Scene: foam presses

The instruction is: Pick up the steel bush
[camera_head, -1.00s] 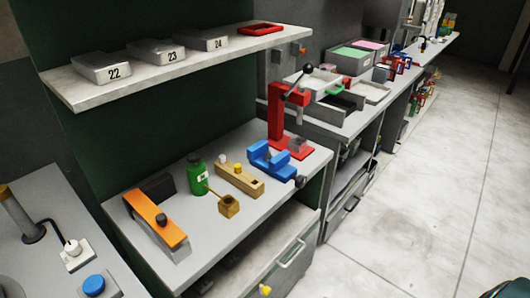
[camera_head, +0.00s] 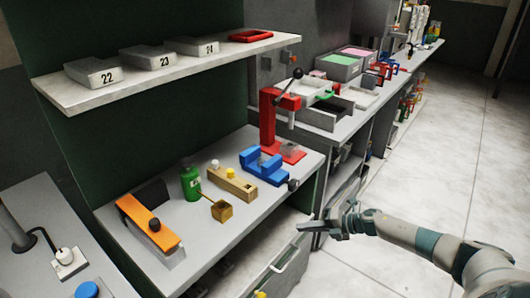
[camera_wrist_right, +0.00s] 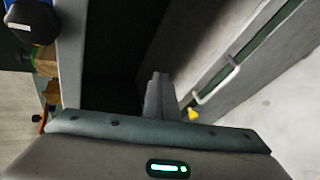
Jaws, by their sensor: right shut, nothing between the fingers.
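I cannot make out a steel bush for certain. A small grey piece (camera_head: 289,148) sits on the red base of the red arbor press (camera_head: 268,118) on the bench; I cannot tell whether it is the bush or part of the press. My right gripper (camera_head: 318,228) is shut and empty, in front of the bench's front edge, right of the drawer handle and apart from the bench objects. Its fingers (camera_wrist_right: 158,95) also show in the right wrist view. My left gripper is not in view.
On the bench (camera_head: 215,238) stand a blue vise (camera_head: 263,167), a wooden block (camera_head: 232,184), a green bottle (camera_head: 190,182), a brass-coloured cup (camera_head: 221,211) and an orange-topped tool (camera_head: 148,225). A shelf (camera_head: 130,85) with numbered boxes overhangs the back. A drawer handle (camera_head: 290,252) sticks out below.

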